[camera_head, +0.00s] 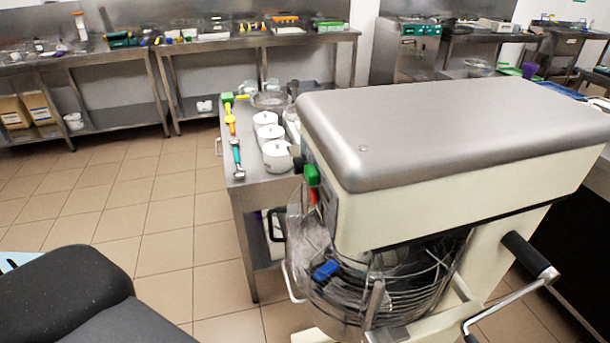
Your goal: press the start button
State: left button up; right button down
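A large cream stand mixer with a grey metal top (450,125) fills the right half of the head view. A green button (312,175) sticks out on the left end of its head, with a red button (313,196) just below it. The green button is in plain sight with nothing touching it. Below the head is a wire guard (400,300) around the bowl area, with a blue part (325,270) inside. A dark arm link of mine is at the lower left, well apart from the mixer. Neither of my grippers is in view.
A steel table (237,205) with white containers (277,156) and colored-handled scoops (236,150) stands behind the mixer. A black-handled lever (528,256) juts from the mixer's right side. Steel counters (250,40) line the back wall. The tiled floor (130,215) at left is clear.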

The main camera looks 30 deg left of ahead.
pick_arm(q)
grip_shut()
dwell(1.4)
